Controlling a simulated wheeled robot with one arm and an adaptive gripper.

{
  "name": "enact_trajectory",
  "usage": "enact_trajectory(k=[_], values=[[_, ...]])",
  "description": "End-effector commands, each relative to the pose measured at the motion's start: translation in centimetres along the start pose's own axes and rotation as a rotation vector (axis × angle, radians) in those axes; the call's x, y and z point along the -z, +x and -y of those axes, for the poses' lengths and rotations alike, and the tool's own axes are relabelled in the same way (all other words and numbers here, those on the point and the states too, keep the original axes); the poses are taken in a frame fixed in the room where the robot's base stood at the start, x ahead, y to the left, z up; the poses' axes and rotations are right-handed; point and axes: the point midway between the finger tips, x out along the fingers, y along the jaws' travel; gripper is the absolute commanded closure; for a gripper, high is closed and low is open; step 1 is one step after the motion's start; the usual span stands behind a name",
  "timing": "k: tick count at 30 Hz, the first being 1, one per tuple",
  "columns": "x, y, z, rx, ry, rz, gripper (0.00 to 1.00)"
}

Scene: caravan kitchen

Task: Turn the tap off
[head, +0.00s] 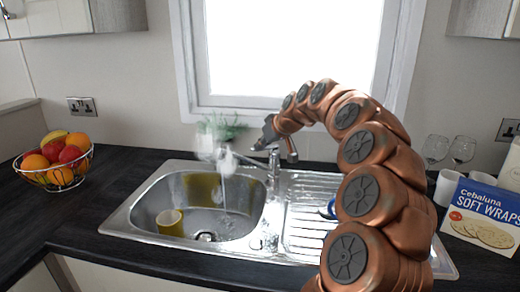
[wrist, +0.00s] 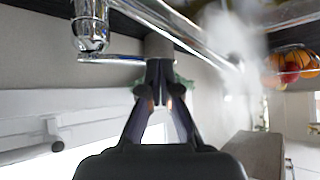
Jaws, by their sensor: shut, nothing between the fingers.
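The chrome tap (head: 273,172) stands behind the sink (head: 150,195). Its spout reaches left over the basin, and a stream of water (head: 224,190) falls from it. My gripper (head: 268,138) is at the top of the tap, beside its upper part. In the wrist view, the fingers of my gripper (wrist: 158,75) are closed together with nothing between them. A thin chrome lever (wrist: 110,58) lies right by the fingertips; I cannot tell whether they touch. The spout (wrist: 190,32) crosses behind the tips.
A yellow mug (head: 170,222) lies in the basin. A blue item (head: 328,208) on the drainboard is partly hidden by my arm. A fruit basket (head: 55,168) stands left; a wraps box (head: 484,215), white mug (head: 447,187) and glasses (head: 435,150) stand right. A plant (head: 222,127) is behind the spout.

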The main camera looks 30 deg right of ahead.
Motion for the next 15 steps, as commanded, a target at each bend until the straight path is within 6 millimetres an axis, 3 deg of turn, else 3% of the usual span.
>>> enact_trajectory(k=[15], values=[[0.1, -0.28, 0.16, 0.001, -0.004, -0.001, 1.0]])
